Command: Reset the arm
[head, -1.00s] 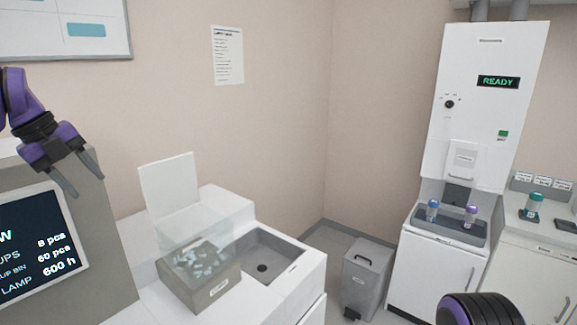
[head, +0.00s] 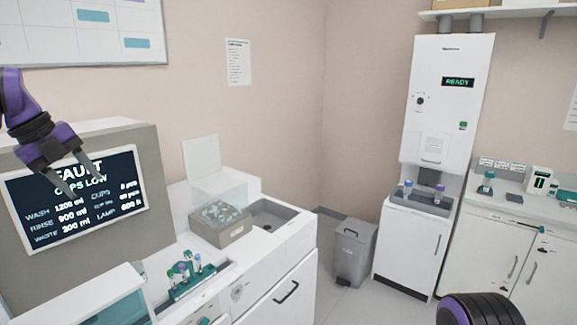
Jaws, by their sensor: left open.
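My left gripper (head: 80,184) is at the left of the head view, at the end of a purple and black arm. Its two grey fingers are apart and hold nothing. It shows in front of a grey panel with a dark screen (head: 112,212) that reads "FAULT" and "CUPS LOW". My right gripper is not in view; only a dark ribbed, purple-edged part of my own body shows at the lower right.
A box of small pieces (head: 220,226) stands beside a sink (head: 268,214). A rack with coloured tubes (head: 190,280) sits on the near counter. A grey bin (head: 352,250) and a white machine reading "READY" (head: 446,110) stand farther back. Floor between is clear.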

